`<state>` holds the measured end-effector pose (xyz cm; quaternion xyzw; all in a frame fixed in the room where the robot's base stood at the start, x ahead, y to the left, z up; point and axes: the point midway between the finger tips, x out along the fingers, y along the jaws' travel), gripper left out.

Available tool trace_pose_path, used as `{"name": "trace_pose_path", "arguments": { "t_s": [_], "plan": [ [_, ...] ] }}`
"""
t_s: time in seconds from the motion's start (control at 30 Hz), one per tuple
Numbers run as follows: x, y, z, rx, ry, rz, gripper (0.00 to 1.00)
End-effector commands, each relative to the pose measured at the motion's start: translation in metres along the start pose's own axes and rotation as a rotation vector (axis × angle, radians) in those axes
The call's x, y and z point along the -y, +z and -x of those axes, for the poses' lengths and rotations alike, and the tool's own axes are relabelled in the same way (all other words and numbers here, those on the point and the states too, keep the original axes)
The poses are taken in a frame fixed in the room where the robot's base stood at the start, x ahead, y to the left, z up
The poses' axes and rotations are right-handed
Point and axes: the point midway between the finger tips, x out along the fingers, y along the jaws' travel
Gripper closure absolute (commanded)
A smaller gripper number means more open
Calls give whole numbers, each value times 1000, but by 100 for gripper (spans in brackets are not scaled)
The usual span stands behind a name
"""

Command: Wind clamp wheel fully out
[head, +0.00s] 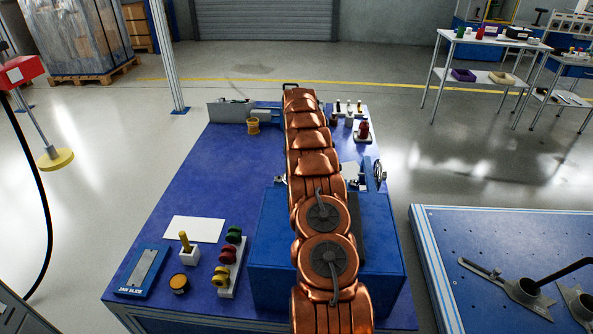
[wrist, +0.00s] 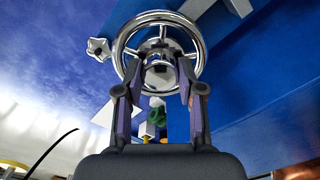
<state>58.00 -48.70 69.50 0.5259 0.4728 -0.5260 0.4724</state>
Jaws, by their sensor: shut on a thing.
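In the wrist view a chrome clamp wheel (wrist: 160,15) with a round rim, spokes and a hub stands just beyond my fingers. My gripper (wrist: 159,72) has one finger on each side of the wheel's hub area, its tips at the lower part of the wheel, shut on it. The exact contact is partly hidden by the fingers. In the head view my copper arm covers the middle of the bench and hides my gripper. A chrome handwheel (head: 380,173) shows at the right of the blue bench; I cannot tell whether it is the same wheel.
A star-shaped knob (wrist: 98,49) sits left of the wheel. The blue bench (head: 190,190) carries a jaw slide tray (head: 144,270), a rack of coloured rings (head: 229,262) and a white sheet (head: 194,229). Another blue table (head: 500,230) stands at the right, with open floor between.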

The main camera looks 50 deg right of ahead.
Motion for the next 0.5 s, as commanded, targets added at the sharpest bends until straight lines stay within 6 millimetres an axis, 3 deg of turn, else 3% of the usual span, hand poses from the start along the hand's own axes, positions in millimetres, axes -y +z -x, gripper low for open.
{"name": "trace_pose_path", "arguments": {
  "t_s": [0.47,0.5],
  "plan": [
    [0,1,1,2,2,11,97],
    [0,1,1,2,2,11,58]
  ]
}}
